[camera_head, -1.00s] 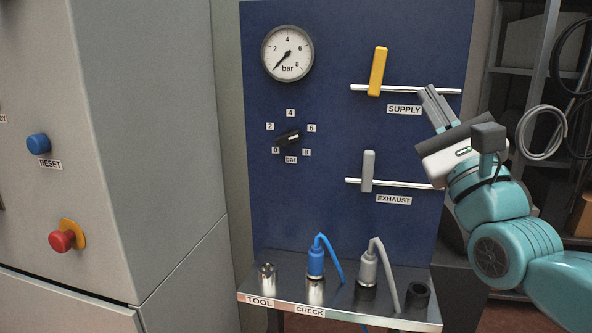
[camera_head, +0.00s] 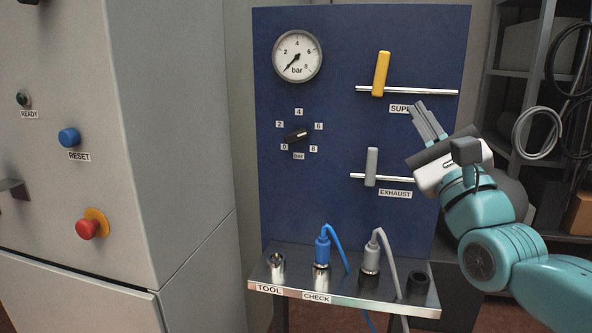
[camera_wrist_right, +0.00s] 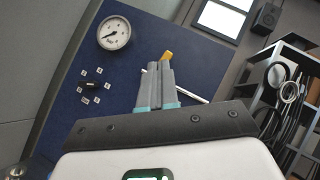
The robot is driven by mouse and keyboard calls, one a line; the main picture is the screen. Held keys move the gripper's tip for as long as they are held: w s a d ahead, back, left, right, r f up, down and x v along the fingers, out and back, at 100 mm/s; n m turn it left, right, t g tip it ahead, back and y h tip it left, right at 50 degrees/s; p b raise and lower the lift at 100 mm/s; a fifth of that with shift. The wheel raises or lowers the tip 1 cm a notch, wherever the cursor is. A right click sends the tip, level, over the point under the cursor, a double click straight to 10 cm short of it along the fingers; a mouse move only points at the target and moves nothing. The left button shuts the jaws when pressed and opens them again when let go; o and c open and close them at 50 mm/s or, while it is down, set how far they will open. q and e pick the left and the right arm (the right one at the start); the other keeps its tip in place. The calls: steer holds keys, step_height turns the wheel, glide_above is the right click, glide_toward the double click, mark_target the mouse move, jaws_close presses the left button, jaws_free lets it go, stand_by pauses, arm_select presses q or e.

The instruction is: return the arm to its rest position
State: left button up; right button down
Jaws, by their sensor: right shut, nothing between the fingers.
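My right gripper (camera_head: 427,122) is in front of the right part of the blue panel (camera_head: 330,193), just below the yellow supply handle (camera_head: 381,74). Its grey fingers are shut together with nothing between them, and they point up and left. The right arm comes in from the lower right and covers part of the SUPPLY label and the right end of the exhaust pipe. In the right wrist view, the shut fingers (camera_wrist_right: 158,86) overlap the supply pipe, and the yellow handle's tip shows just above them. My left gripper is not in view.
A gauge (camera_head: 297,56) and a black dial (camera_head: 296,135) are on the panel. The grey exhaust handle (camera_head: 371,166) stands upright. Blue (camera_head: 322,250) and grey (camera_head: 371,257) plugs stand on the metal shelf (camera_head: 345,299). A grey cabinet (camera_head: 188,130) is at left, shelving with cables at right.

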steer(key=w+a+f+n+g+h, duration=0.1)
steer(key=w+f+n+g, duration=0.25)
steer(key=f, duration=0.85)
steer(key=w+a+f+n+g+h, duration=0.1)
steer(key=w+a+f+n+g, duration=0.2)
steer(key=f, duration=0.9)
step_height(320, 180, down, 21)
steer(key=s+n+g+p, duration=0.1)
steer(key=s+n+g, duration=0.1)
steer(key=n+g, duration=0.25)
steer(key=s+f+n+g, duration=0.3)
steer(key=s+f, duration=0.3)
steer(key=f, duration=0.3)
steer(key=s+f+n+g, duration=0.2)
steer(key=s+f+g, duration=0.1)
steer(key=s+f, duration=0.4)
steer(key=s+a+f+n+g, duration=0.1)
steer(key=s+f+n+g, duration=0.2)
steer(key=s, duration=0.6)
steer(key=s+a+f+n+g+p, duration=0.1)
steer(key=s+f+n+g, duration=0.2)
steer(key=s+f, duration=0.4)
steer(key=shift+s+f+n+g, duration=0.3)
steer(key=shift+s+f, duration=0.05)
steer(key=shift+s, duration=0.85)
